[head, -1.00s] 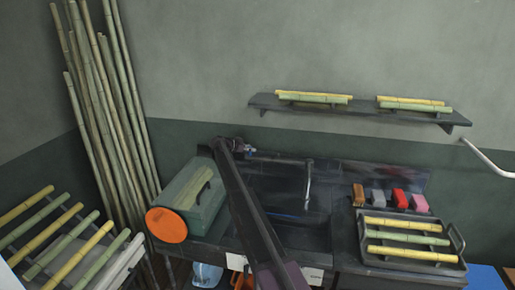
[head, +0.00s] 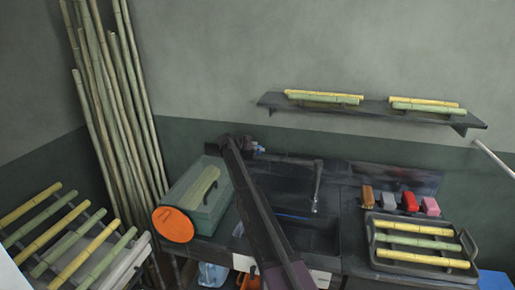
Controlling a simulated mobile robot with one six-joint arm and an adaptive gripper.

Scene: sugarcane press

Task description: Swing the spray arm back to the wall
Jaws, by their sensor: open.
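A slim upright grey pipe (head: 317,187), like a tap, stands at the back of the dark sink (head: 300,232). A pale bar (head: 493,159) slants out at the right edge, partly cut off by the frame. I cannot tell for sure which of these is the spray arm. My gripper (head: 256,149) is at the far end of my dark arm, near the wall behind the counter, left of the upright pipe and apart from it. It is small in view, open, and holds nothing that I can see.
A green box with an orange round end (head: 173,225) stands left of my arm. A tray of canes (head: 457,273) and several coloured blocks (head: 410,202) sit right of the sink. A wall shelf (head: 375,110) holds canes. Long poles (head: 122,120) lean in the left corner.

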